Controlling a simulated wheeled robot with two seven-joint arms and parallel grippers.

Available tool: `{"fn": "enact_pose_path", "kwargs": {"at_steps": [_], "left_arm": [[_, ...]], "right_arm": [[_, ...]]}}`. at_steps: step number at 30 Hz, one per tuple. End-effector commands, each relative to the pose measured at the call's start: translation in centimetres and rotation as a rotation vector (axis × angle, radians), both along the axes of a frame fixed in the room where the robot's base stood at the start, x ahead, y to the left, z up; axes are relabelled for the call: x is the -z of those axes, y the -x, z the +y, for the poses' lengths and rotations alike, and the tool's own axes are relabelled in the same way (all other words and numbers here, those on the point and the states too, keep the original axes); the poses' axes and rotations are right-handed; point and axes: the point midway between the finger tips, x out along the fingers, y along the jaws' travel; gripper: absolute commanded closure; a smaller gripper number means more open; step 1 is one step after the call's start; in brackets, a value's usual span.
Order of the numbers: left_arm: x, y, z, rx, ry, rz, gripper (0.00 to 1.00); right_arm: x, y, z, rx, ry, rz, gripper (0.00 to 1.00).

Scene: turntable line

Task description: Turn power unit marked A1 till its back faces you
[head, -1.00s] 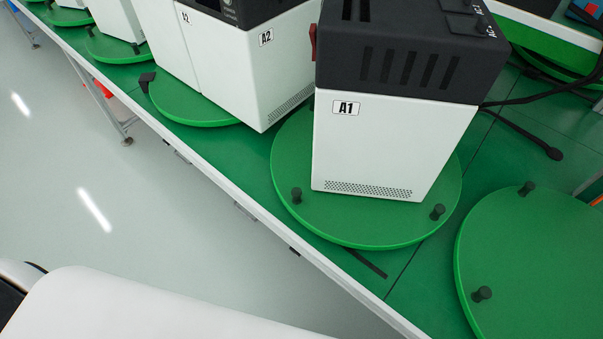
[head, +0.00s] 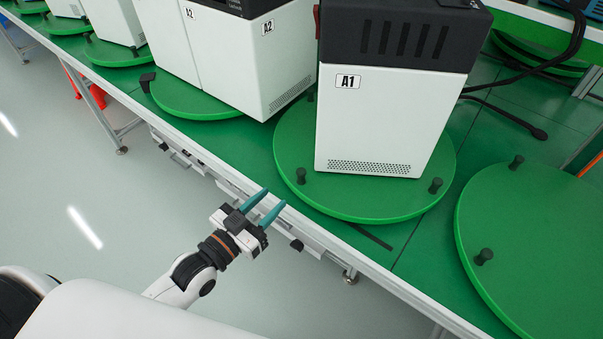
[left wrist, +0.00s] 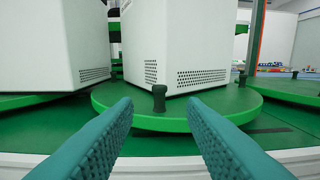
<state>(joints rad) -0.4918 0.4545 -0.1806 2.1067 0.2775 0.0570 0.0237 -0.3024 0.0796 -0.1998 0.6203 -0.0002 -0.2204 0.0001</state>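The power unit A1 (head: 385,125) is a white box with a black vented top, upright on a round green turntable (head: 300,200). Its A1 label faces me. Black pegs (head: 436,186) stand on the turntable's rim. In the left wrist view the unit (left wrist: 180,45) shows its lower corner, with one peg (left wrist: 159,98) in front of it. My left gripper (head: 268,202) is open and empty, in front of the bench edge and short of the turntable. In the left wrist view its two teal fingers (left wrist: 160,130) are spread apart. My right gripper is not in view.
A unit marked A2 (head: 260,60) stands close on the left on its own turntable (head: 185,105). An empty turntable (head: 540,240) with pegs lies to the right. Black cables (head: 510,118) lie behind A1. The white bench edge (head: 390,290) runs diagonally in front.

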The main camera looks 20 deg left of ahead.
Motion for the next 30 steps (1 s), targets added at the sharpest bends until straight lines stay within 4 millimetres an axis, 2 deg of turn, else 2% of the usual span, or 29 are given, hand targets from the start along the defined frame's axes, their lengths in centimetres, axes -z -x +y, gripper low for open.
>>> {"fn": "enact_pose_path", "kwargs": {"at_steps": [12, 16, 21, 30], "left_arm": [[-0.1, -7.3, -2.8, -0.001, -0.001, -0.001, 0.62], [-0.1, -9.1, -3.5, -0.001, -0.001, -0.001, 0.62], [0.0, -10.2, -4.0, 0.0, -0.002, 0.001, 0.62], [0.1, -10.4, -4.1, 0.0, -0.002, 0.002, 0.62]], "right_arm": [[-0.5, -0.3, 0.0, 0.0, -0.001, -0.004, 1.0], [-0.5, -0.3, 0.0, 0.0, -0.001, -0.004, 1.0], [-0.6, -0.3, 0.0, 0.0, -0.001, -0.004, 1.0], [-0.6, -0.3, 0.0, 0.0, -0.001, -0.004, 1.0]]}}
